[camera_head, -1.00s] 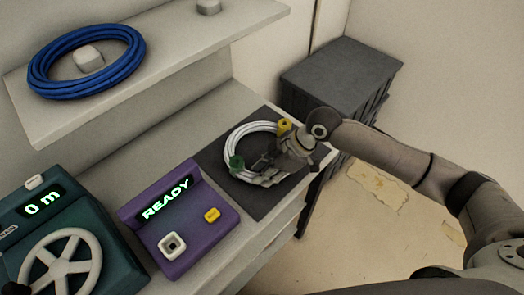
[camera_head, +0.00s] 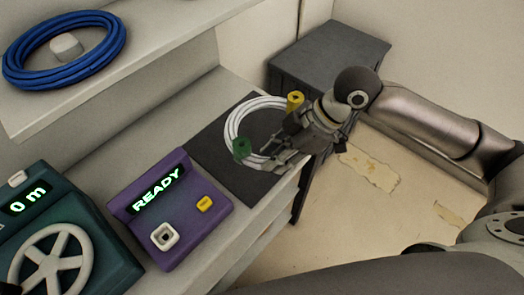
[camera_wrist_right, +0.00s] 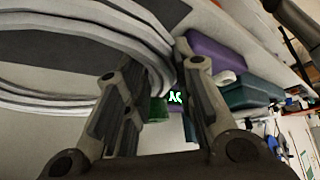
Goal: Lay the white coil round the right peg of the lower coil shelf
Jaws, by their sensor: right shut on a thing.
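The white coil (camera_head: 230,129) is a ring of several strands with a green clip (camera_head: 242,149) and a yellow clip (camera_head: 295,100). It is over the dark mat (camera_head: 210,150); I cannot tell whether it touches. My right gripper (camera_head: 285,150) is shut on the coil's near right side. In the right wrist view the coil's strands (camera_wrist_right: 70,30) run in from the left to the fingers (camera_wrist_right: 157,80). A coil shelf (camera_head: 160,62) is at upper left, with a blue coil (camera_head: 107,52) round its peg (camera_head: 66,46). No other peg of it shows.
A purple box (camera_head: 205,228) reading READY stands left of the mat. A teal machine (camera_head: 105,262) with a handwheel and a 0 m display is at lower left. A dark grey cabinet (camera_head: 325,60) stands behind the bench. Bare floor lies to the right.

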